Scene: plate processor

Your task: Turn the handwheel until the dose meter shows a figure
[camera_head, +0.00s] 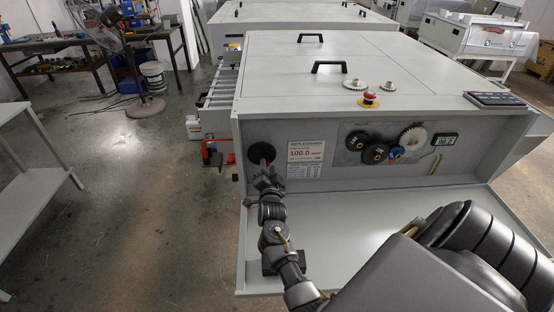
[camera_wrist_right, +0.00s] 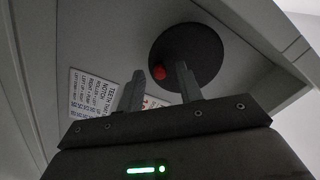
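The handwheel (camera_head: 257,150) is a round black disc at the left of the machine's front panel, partly hidden behind my right gripper (camera_head: 264,166). In the right wrist view the black handwheel (camera_wrist_right: 198,48) fills the upper middle, with a small red knob (camera_wrist_right: 158,73) on its left side. My right gripper (camera_wrist_right: 159,88) has its two fingers apart, pointing at the wheel. The red knob shows in the gap between the fingertips; I cannot tell whether they touch it. The dose meter (camera_head: 445,139) is a small dark-framed display at the panel's right; its digits are too small to read surely. My left gripper is not in view.
A white label (camera_head: 305,158) on the panel reads 100.0. Several black, white and blue gears (camera_head: 391,144) sit between it and the meter. A red emergency button (camera_head: 369,99) is on top. A grey ledge (camera_head: 350,225) runs below the panel.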

